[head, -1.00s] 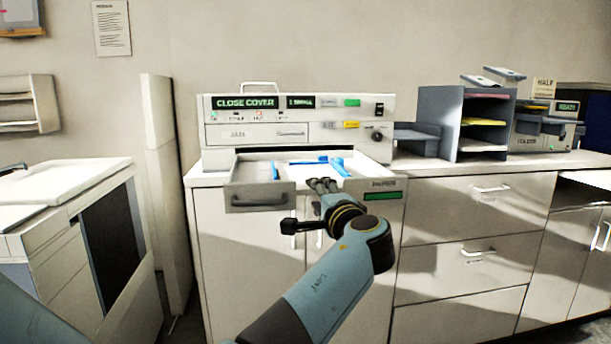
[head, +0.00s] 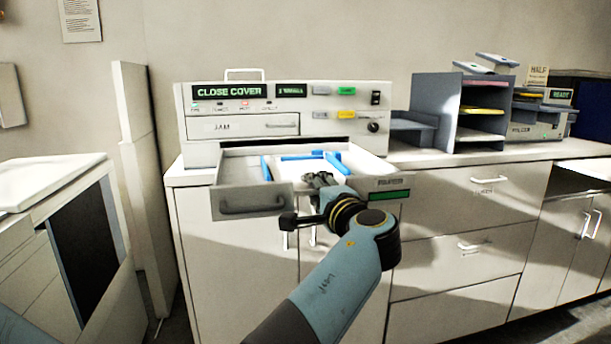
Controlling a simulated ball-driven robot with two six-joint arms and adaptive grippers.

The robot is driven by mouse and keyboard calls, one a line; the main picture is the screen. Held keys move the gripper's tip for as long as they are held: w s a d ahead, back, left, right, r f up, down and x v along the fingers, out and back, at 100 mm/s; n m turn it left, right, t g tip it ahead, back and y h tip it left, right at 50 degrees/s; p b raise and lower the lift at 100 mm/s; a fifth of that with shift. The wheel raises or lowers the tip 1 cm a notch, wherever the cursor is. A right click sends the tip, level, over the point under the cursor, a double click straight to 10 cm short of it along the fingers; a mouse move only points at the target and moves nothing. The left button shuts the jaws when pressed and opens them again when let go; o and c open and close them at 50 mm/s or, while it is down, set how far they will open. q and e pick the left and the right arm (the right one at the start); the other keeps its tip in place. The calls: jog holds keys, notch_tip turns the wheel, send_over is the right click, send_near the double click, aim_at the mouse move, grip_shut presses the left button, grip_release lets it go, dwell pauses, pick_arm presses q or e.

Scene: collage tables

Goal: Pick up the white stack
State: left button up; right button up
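The white stack (head: 298,172) lies in the pulled-out drawer (head: 236,172) of the white machine, between blue guides (head: 306,156). The gripper hides part of its front. My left gripper (head: 319,179) comes up from below and is at the drawer's front right part, over or just in front of the stack. Its fingers are small and dark, and I cannot tell whether they are open or touch the stack. My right gripper is not in view.
The machine's display (head: 228,91) reads CLOSE COVER. The drawer's front wall (head: 252,202) with its handle juts out past the counter. A grey sorter (head: 437,105) with shelves stands to the right. A tall pale panel (head: 146,190) stands on the left.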

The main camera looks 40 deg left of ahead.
pick_arm(q)
jog(key=shift+c, duration=1.1)
grip_shut()
jog(key=shift+r, duration=0.4)
notch_tip(320, 180, up, 27)
jog(key=p, duration=0.1)
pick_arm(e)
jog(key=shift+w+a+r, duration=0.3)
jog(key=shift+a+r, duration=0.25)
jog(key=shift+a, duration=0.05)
